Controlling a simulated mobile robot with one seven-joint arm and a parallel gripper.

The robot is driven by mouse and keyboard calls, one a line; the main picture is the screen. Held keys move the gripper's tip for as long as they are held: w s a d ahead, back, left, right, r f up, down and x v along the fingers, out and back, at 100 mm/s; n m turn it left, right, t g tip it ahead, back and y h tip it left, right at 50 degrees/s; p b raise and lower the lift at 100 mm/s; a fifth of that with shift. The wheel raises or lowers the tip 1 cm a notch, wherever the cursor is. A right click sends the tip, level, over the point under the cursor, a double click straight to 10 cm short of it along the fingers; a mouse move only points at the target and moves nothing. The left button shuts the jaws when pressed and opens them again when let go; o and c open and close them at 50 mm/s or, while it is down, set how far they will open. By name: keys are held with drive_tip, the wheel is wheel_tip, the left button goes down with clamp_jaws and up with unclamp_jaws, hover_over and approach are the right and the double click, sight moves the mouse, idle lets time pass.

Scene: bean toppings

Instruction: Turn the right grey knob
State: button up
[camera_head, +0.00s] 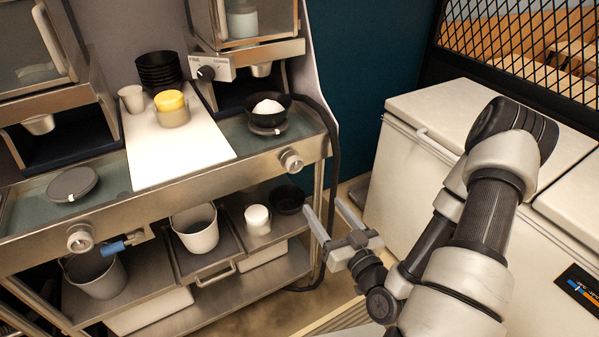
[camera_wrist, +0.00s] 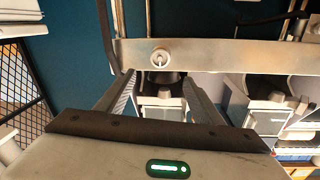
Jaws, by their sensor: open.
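The right grey knob (camera_head: 291,160) is a round metal knob on the front rail of the steel counter, near its right end. In the wrist view the knob (camera_wrist: 160,58) shows just beyond and between my fingertips, with a pale ridge across its face. My gripper (camera_head: 326,205) is open and empty. In the head view it is below and to the right of the knob, apart from it, with its fingers pointing toward the counter. The open fingers (camera_wrist: 158,84) also show in the wrist view.
A left grey knob (camera_head: 80,238) sits farther along the rail. A black bowl with white contents (camera_head: 268,110) stands on the counter above the right knob. A black cable (camera_head: 334,150) hangs beside the counter's right end. White chest units (camera_head: 420,150) stand at right.

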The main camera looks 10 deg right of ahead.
drive_tip(key=b, duration=0.9)
approach(296, 168)
drive_tip(key=p+x, duration=0.1)
drive_tip(key=x, duration=0.8)
drive_tip(key=c, duration=1)
drive_tip(key=shift+s, duration=0.1)
drive_tip(key=shift+c, duration=0.2)
